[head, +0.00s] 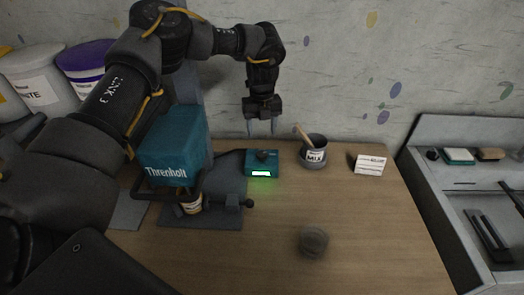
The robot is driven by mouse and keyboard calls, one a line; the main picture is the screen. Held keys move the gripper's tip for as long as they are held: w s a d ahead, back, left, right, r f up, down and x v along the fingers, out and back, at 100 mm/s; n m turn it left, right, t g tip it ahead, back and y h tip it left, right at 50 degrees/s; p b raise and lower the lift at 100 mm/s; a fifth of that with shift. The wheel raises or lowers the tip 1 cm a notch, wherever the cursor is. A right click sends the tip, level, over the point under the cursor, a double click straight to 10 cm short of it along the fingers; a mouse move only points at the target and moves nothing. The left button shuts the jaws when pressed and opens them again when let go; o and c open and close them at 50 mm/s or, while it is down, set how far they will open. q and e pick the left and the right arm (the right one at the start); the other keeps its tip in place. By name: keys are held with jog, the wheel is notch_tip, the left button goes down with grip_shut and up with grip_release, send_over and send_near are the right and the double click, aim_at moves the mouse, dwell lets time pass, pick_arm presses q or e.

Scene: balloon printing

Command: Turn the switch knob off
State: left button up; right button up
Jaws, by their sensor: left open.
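The switch knob (264,155) is a small black knob on top of a teal control box (262,172). The box has a lit pale display on its front and a green glow on the table before it. It sits beside the teal machine marked Threnholt (173,152). My left gripper (260,127) hangs above and behind the box, fingers pointing down, open and empty. It looks apart from the knob. The knob's exact setting is too small to tell. My right gripper is not in view.
A dark MIX pot (314,156) with a wooden stick stands right of the box. A white label card (370,166) is further right. A small round grey container (313,241) is on the front table (375,230).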

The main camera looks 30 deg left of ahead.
aim_at(262, 153)
pick_arm(q)
notch_tip(262, 153, down, 10)
jog(key=shift+r+p, duration=0.2)
jog(key=shift+p, duration=1.05)
jog(key=c, duration=1)
jog(key=n+p, duration=0.1)
jog(key=n, duration=0.4)
jog(key=shift+r+n, duration=0.1)
jog(key=shift+n, duration=0.3)
jog(key=n+p, duration=0.1)
jog(key=n, duration=0.2)
jog(key=shift+n+p, duration=0.75)
jog(key=shift+n, duration=0.65)
jog(key=shift+w+n, duration=0.1)
jog(key=shift+n, duration=0.2)
